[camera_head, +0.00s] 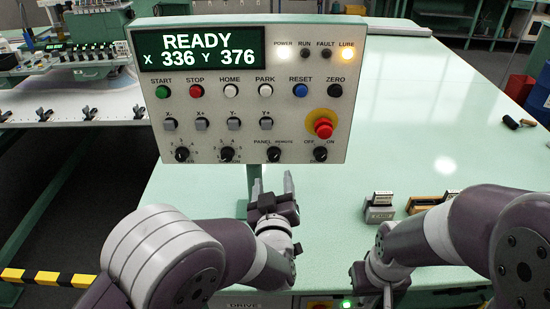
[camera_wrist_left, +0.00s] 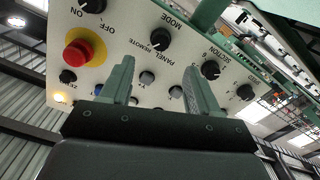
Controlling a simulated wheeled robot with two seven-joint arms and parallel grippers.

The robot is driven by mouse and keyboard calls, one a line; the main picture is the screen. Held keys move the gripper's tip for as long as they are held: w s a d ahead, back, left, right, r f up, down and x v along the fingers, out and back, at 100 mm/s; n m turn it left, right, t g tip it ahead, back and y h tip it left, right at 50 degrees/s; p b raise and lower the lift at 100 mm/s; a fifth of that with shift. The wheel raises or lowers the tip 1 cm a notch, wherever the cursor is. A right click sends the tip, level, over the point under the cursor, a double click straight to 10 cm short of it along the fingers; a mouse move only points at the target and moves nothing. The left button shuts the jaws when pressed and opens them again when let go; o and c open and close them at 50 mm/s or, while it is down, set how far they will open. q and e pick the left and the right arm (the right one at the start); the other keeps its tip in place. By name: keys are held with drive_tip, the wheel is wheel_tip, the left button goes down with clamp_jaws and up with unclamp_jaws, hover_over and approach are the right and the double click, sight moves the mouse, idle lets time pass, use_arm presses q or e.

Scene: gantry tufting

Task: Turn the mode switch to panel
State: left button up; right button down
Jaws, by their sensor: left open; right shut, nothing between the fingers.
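The mode switch (camera_head: 273,154) is a black rotary knob low on the pale control panel (camera_head: 190,140), between the PANEL and REMOTE labels. In the left wrist view the mode switch (camera_wrist_left: 160,39) appears upside down with MODE beside it. I cannot tell which label its pointer faces. My left gripper (camera_head: 273,187) is open and empty just below the switch, fingers pointing up toward the panel. In the left wrist view its fingertips (camera_wrist_left: 159,66) sit either side of the knob's line, apart from it. My right gripper (camera_head: 387,297) is shut and low over the table, partly hidden.
Other knobs (camera_head: 227,154) and a red emergency button (camera_head: 323,128) with a yellow collar flank the switch. The display (camera_head: 203,49) reads READY. Small tool blocks (camera_head: 379,206) lie on the pale green table (camera_head: 440,110). A tufting head (camera_head: 85,30) stands at the back left.

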sight(273, 158)
use_arm(q)
drive_tip(key=w+p, duration=0.1)
drive_tip(key=w, duration=0.8)
drive_tip(key=shift+c, duration=0.2)
drive_tip(key=shift+f, duration=0.1)
drive_tip(key=c, duration=1)
